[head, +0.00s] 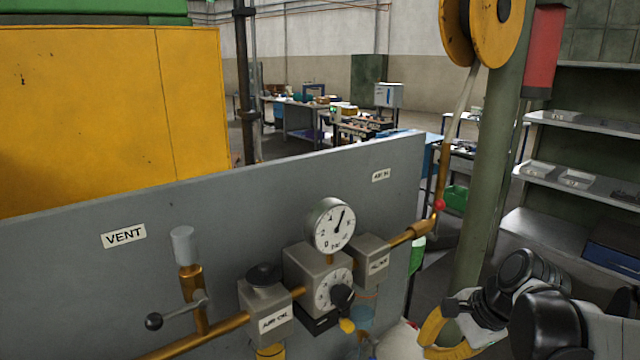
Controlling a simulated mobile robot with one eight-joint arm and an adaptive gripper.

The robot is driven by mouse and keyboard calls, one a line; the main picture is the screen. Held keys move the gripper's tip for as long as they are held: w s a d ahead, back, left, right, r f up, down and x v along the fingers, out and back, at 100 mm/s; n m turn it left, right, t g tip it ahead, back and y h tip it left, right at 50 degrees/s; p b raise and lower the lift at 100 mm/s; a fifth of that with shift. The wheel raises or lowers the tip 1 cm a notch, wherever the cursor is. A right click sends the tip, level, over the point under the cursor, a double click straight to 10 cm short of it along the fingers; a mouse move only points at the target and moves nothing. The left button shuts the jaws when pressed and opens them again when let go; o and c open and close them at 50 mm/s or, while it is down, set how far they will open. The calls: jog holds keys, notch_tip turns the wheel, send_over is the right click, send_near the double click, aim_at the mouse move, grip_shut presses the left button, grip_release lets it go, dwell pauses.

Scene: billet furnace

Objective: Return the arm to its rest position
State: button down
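My arm shows at the lower right, folded, with dark rounded joints and pale links. What looks like my gripper (462,308) is at its left end, small and partly hidden by the arm, beside a curved yellow piece. I cannot make out its fingers or whether it holds anything. It is to the right of the grey panel (75,240) and apart from the panel's fittings in the picture.
The panel carries a vent valve with a lever (180,319), a round pressure gauge (331,227), a regulator dial (333,288) and brass piping. A green post (488,170) stands close behind my arm. Shelves (585,125) are at the right, and a yellow cabinet (110,110) stands behind the panel.

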jog(key=s+a+r+n+t+h, duration=0.1)
jog(key=s+r+n+h, duration=0.1)
jog(key=s+n, duration=0.3)
jog(key=s+a+r+n+t+h, duration=0.2)
jog(key=s+n, duration=0.4)
jog(key=n, duration=0.3)
jog(key=shift+s+n, duration=0.15)
jog(key=shift+n, duration=0.15)
